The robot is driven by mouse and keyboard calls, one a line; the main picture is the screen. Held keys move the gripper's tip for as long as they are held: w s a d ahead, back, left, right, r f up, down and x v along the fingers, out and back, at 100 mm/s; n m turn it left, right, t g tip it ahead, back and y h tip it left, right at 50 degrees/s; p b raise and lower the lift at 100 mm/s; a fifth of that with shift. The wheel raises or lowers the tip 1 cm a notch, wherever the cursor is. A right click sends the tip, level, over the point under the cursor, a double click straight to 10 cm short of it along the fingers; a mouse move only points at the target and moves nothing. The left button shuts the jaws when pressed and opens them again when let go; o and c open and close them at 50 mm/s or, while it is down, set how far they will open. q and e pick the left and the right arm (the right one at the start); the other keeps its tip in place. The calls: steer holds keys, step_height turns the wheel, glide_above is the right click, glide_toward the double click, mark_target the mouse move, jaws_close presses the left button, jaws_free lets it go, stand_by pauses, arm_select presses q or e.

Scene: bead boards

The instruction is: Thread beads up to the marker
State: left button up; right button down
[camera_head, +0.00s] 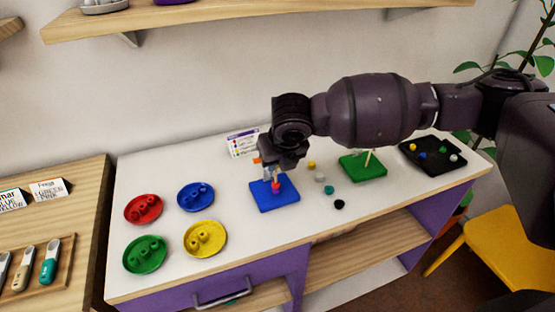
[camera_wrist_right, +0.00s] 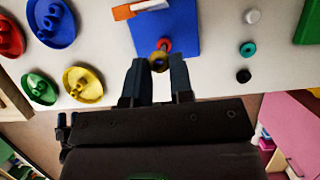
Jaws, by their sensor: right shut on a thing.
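A blue board (camera_head: 289,201) lies on the white tabletop, with a red bead (camera_head: 276,187) low at its peg. In the right wrist view the board (camera_wrist_right: 183,40) and red bead (camera_wrist_right: 165,44) lie just beyond my fingertips. My right gripper (camera_head: 272,173) is over the board, pointing down. In the wrist view its fingers (camera_wrist_right: 159,65) are shut on a dark yellow, ring-like bead (camera_wrist_right: 158,61). The bead appears beside or over the peg; I cannot tell whether it is around it. An orange and white piece (camera_wrist_right: 124,11) shows at the board's edge. My left gripper is not in view.
Loose yellow (camera_head: 311,165), grey (camera_head: 320,178), teal (camera_head: 328,189) and black (camera_head: 339,204) beads lie right of the board. A green board (camera_head: 372,172) and black tray (camera_head: 438,165) stand farther right. Red (camera_head: 133,212), blue (camera_head: 186,202), green (camera_head: 137,265) and yellow (camera_head: 212,246) dishes stand left.

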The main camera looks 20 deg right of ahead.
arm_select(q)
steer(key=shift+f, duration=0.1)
arm_select(e)
steer(key=shift+f, duration=0.95)
steer(key=c, duration=0.9)
jaws_free()
arm_select(q)
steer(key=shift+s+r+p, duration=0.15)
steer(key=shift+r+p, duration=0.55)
steer(key=shift+p, duration=0.2)
arm_select(e)
steer(key=shift+v, duration=5.4)
steer(key=shift+a, duration=0.1)
